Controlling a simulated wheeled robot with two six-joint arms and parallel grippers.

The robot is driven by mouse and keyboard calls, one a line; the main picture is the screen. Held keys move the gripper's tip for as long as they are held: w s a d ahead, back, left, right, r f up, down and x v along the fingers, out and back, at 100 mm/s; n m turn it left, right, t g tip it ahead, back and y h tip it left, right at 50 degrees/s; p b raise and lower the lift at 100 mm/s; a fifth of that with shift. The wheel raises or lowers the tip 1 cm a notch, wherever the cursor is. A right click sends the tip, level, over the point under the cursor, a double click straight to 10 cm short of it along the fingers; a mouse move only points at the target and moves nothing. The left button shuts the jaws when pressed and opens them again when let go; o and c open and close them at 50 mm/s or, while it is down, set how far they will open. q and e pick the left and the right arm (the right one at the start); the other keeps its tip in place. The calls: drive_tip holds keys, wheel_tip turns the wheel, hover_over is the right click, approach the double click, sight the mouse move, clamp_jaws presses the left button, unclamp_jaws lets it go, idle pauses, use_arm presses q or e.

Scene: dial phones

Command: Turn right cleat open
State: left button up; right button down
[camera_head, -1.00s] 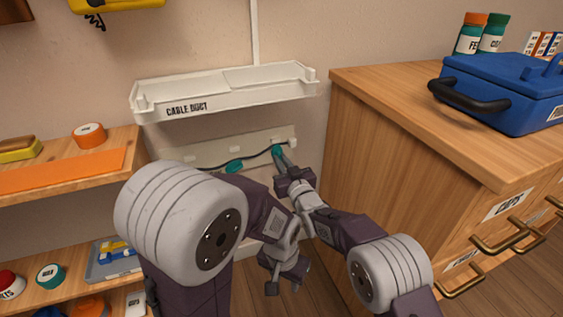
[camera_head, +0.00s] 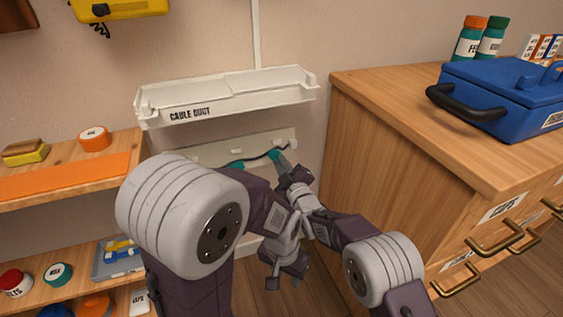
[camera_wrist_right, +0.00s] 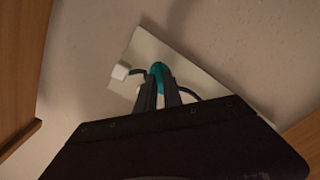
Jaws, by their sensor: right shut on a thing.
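The right cleat (camera_head: 273,155) is a small teal piece near the right end of the pale wall board (camera_head: 205,153). My right gripper (camera_head: 281,159) is shut on it. The wrist view shows the teal cleat (camera_wrist_right: 158,71) between my right fingertips (camera_wrist_right: 158,88), which hide part of it. A second teal cleat (camera_head: 237,164) sits to its left on the board. A dark cable (camera_head: 255,158) runs along the board by the cleats. My left gripper (camera_head: 284,276) hangs low, apart from the board; its finger opening is unclear.
A white cable duct (camera_head: 230,100) is on the wall above the board. A wooden drawer cabinet (camera_head: 385,130) with a blue case (camera_head: 510,95) stands close on the right. Shelves (camera_head: 100,170) with small items are on the left. My own arm covers part of the board.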

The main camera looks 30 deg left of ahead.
drive_tip(key=n+p, duration=0.1)
drive_tip(key=n, duration=0.6)
drive_tip(key=shift+f, duration=0.15)
drive_tip(key=shift+f+n+p, duration=0.15)
drive_tip(key=shift+n+p, duration=0.05)
drive_tip(key=shift+n, duration=1.6)
drive_tip(key=shift+f+n+p, duration=0.1)
drive_tip(key=shift+n+p, duration=0.1)
drive_tip(key=shift+n, duration=1.9)
drive_tip(key=c, duration=1.5)
unclamp_jaws()
drive_tip(key=shift+s, duration=0.1)
